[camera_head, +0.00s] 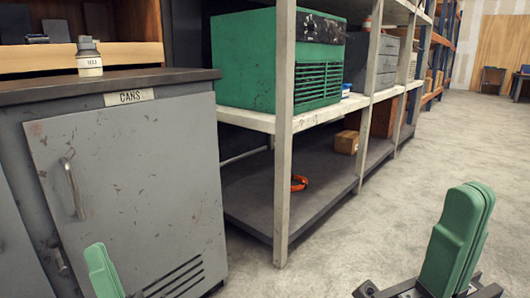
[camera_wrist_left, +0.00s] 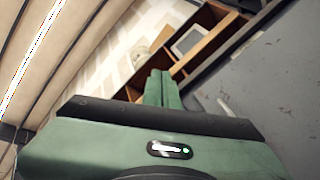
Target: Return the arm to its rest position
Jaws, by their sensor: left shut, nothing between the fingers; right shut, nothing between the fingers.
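My left gripper (camera_head: 104,270) shows its green fingers at the bottom left, in front of the grey cabinet. In the left wrist view its two fingers (camera_wrist_left: 160,88) stand side by side, shut with nothing between them. My right gripper (camera_head: 462,238) is at the lower right above the concrete floor, its green fingers together and empty. No flanged pipe can be made out in either view.
A grey cabinet (camera_head: 130,185) labelled CANS stands at left with a small bottle (camera_head: 89,58) on top. A shelf rack (camera_head: 284,140) holds a green machine (camera_head: 235,60), a cardboard box (camera_head: 346,142) and an orange ring (camera_head: 299,183). The floor (camera_head: 380,220) at right is clear.

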